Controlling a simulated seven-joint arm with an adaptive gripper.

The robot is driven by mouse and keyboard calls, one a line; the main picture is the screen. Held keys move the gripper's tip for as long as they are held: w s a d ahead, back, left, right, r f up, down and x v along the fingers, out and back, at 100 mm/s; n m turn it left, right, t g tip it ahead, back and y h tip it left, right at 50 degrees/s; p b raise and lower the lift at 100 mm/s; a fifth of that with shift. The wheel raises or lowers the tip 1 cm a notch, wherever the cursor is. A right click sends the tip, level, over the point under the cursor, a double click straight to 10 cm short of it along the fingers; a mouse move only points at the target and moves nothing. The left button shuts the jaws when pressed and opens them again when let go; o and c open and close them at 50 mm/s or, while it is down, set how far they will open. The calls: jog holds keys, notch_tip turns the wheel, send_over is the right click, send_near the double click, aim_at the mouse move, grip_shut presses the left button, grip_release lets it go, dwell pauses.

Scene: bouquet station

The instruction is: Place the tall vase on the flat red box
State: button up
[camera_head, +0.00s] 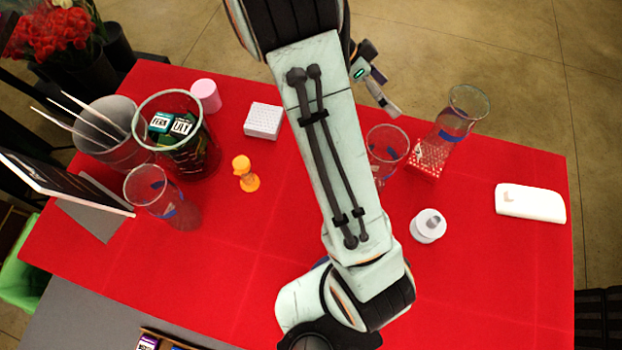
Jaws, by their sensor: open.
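A tall clear glass vase (458,112) with a blue band is at the right of the red table. Its base appears to rest on the flat red box (428,158), which has a white dotted pattern. The vase leans outward in this view, which looks like perspective. My gripper (383,80) is partly hidden behind my arm. It is open and empty, to the left of the tall vase's rim and apart from it.
Another glass vase (388,146) stands left of the box, partly behind my arm. A third (150,186) stands at left, near a glass container (200,150) and grey bucket (110,155). A white cylinder (428,226) and white case (530,204) lie at right.

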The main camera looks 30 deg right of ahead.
jog(key=s+a+r+n+t+y, duration=0.2)
jog(key=s+a+n+t+y, duration=0.1)
jog(key=a+n, duration=0.8)
jog(key=s+a+r+n+t+y, duration=0.1)
jog(key=s+a+n+t+y, duration=0.2)
jog(key=s+a+n+y, duration=0.2)
jog(key=s+a+n, duration=0.3)
jog(key=a+n, duration=0.3)
jog(key=n, duration=0.1)
jog(key=shift+s+a+r, duration=0.2)
jog(key=shift+r, duration=0.15)
